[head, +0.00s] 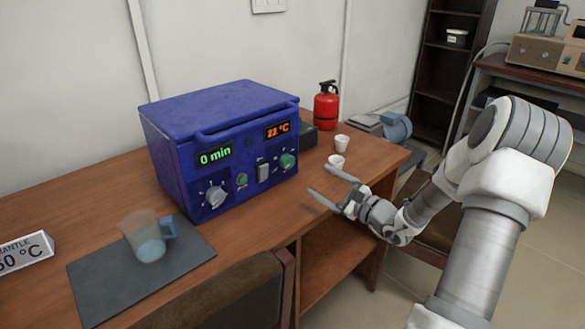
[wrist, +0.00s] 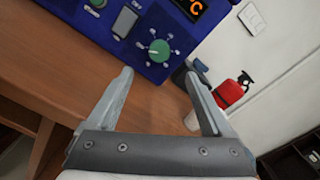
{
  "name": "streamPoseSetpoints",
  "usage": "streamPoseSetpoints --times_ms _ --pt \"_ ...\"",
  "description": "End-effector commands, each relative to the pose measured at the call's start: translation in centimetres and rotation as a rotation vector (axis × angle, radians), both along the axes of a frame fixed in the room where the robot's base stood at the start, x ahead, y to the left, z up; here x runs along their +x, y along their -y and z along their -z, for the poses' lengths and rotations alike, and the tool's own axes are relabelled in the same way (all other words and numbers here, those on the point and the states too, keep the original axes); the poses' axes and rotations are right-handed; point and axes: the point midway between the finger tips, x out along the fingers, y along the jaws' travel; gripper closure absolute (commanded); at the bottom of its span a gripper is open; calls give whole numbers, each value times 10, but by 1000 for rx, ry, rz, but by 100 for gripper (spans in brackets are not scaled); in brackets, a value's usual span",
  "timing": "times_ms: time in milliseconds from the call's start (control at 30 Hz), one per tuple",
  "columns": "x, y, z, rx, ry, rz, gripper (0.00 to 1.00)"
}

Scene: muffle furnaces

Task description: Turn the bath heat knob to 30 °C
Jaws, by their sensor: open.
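The blue bath unit (head: 232,144) stands on the wooden desk. Its left display reads "0 min" in green and its right display (head: 277,129) reads "22 °C" in orange. The green heat knob (head: 287,161) sits below the temperature display; in the wrist view the green knob (wrist: 159,50) shows ahead of the fingers, ringed by marks. A grey-white knob (head: 215,196) is at the lower left of the panel. My gripper (head: 324,187) is open and empty, to the right of and in front of the panel, apart from the knob. Its two fingers (wrist: 160,95) also show in the wrist view.
A rocker switch (head: 263,172) and a small green button (head: 242,180) lie left of the heat knob. White cups (head: 337,162) stand near the desk's right end. A red extinguisher (head: 326,106) is behind. A beaker (head: 148,236) stands on a dark mat (head: 95,281). A chair (head: 225,295) is in front.

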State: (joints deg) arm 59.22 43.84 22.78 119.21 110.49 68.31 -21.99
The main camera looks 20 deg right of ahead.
Motion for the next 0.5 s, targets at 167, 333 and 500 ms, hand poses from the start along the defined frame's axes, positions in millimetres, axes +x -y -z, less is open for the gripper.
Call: streamPoseSetpoints --times_ms 167,333,500 --pt "38 -17 3 0 1 -4 16" --pt "71 -30 2 -1 1 -3 16" --pt "96 -40 2 0 1 -3 16"
